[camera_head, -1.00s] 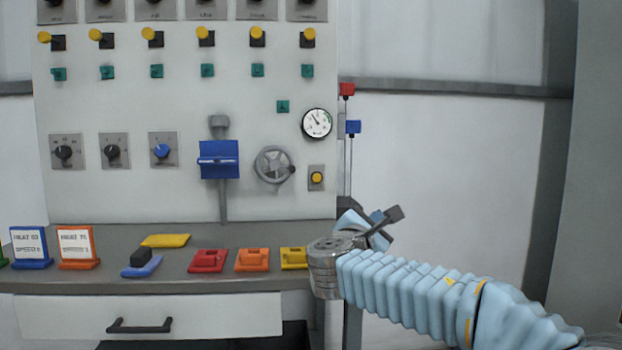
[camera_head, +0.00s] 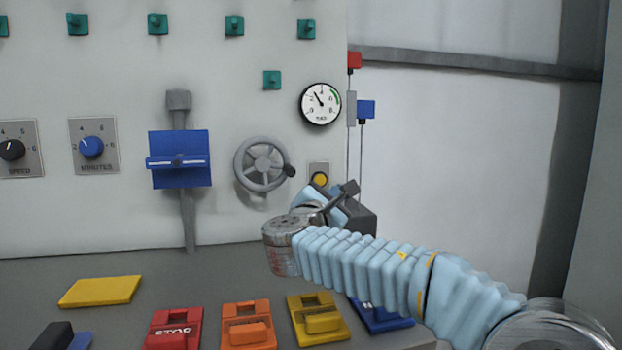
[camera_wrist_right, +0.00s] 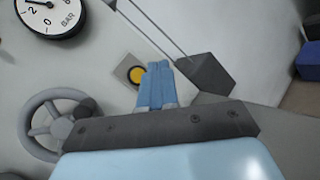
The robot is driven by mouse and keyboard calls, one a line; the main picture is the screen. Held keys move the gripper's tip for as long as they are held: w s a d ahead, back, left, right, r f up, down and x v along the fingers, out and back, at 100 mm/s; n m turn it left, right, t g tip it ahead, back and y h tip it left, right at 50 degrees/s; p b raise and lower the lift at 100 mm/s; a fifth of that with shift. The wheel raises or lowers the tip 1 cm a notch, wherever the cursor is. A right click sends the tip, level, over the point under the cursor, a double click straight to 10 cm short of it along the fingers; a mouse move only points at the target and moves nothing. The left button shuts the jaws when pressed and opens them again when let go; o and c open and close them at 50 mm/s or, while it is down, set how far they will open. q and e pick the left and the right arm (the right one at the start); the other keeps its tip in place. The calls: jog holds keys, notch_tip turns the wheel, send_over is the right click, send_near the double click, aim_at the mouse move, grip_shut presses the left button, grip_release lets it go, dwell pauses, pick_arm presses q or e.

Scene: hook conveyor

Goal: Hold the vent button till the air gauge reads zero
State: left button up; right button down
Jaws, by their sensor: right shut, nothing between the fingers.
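The yellow vent button (camera_head: 320,179) sits in a grey plate low on the panel, below the round air gauge (camera_head: 321,103). The gauge needle points up and left, between 2 and 4, well above zero. My right gripper (camera_head: 324,192) is shut and empty, in front of the button's lower edge in the head view. In the right wrist view, the blue fingertips (camera_wrist_right: 159,66) are just right of the yellow button (camera_wrist_right: 136,75) and overlap its edge. I cannot tell whether they touch it. The gauge (camera_wrist_right: 48,12) is partly cut off there. My left gripper is out of view.
A handwheel (camera_head: 262,164) is left of the button. Two thin rods with a red tag (camera_head: 354,61) and a blue tag (camera_head: 366,109) run down to a dark block (camera_head: 359,217) close right of the gripper. Coloured holders, including a yellow one (camera_head: 318,318), lie on the bench below.

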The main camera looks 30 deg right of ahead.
aim_at(322, 184)
dwell(0.3)
jog(key=shift+w+d+p, duration=0.35)
jog(key=shift+w+p, duration=0.45)
jog(key=shift+w, duration=0.6)
jog(key=shift+w+d+p, duration=0.35)
jog(key=shift+w+p, duration=0.45)
jog(key=shift+w, duration=0.6)
jog(key=shift+w+d+p, duration=0.35)
jog(key=shift+w+p, duration=0.45)
jog(key=shift+w, duration=0.6)
jog(key=shift+w+d, duration=0.1)
jog(key=shift+w, duration=0.3)
jog(key=shift+w+p, duration=0.4)
jog(key=shift+w, duration=0.05)
